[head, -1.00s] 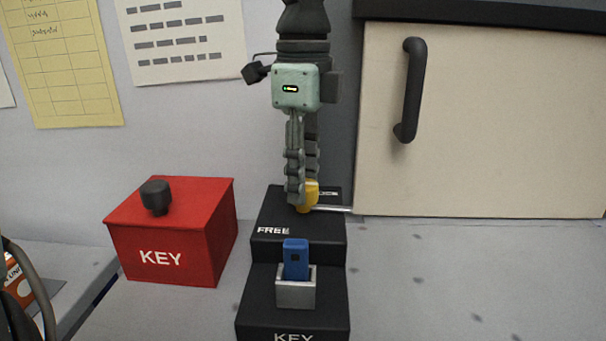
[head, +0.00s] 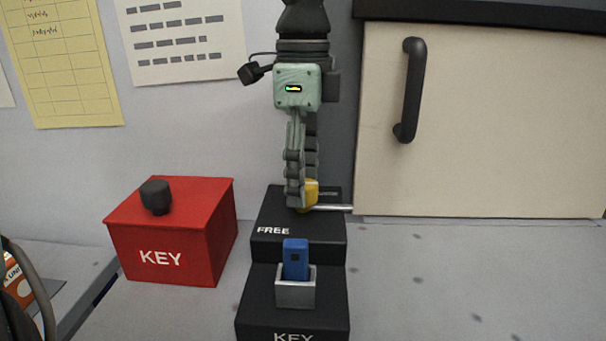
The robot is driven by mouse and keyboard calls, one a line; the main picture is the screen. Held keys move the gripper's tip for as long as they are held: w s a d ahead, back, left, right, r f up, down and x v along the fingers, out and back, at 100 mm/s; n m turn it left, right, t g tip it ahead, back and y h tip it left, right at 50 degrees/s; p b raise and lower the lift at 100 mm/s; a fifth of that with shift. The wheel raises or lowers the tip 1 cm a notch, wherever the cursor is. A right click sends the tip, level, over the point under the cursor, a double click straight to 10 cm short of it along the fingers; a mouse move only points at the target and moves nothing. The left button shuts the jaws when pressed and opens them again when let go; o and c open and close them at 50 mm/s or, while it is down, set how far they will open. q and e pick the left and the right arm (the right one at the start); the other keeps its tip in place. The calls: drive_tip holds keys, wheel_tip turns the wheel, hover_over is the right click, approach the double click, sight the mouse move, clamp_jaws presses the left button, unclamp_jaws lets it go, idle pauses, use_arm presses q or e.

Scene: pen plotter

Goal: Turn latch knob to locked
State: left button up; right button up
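The yellow latch knob (head: 311,193) is on top of a black stepped block (head: 272,214). A thin metal rod (head: 335,208) runs from the knob to the right, toward the cabinet. My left gripper (head: 301,192) points straight down from above, its fingers closed around the knob. The near finger hides the knob's left part. The word FREE shows on the block at front left of the knob; a label behind the knob is too small to read. My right gripper is not in view.
A blue key piece (head: 295,260) stands in a metal socket (head: 296,294) on the lower step. A red KEY box (head: 165,240) with a black knob is at left. A cream cabinet door (head: 480,130) with a black handle (head: 411,90) is at right. The front right surface is clear.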

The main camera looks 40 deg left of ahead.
use_arm(q)
wheel_tip(320, 180, up, 12)
idle(0.6)
idle(0.5)
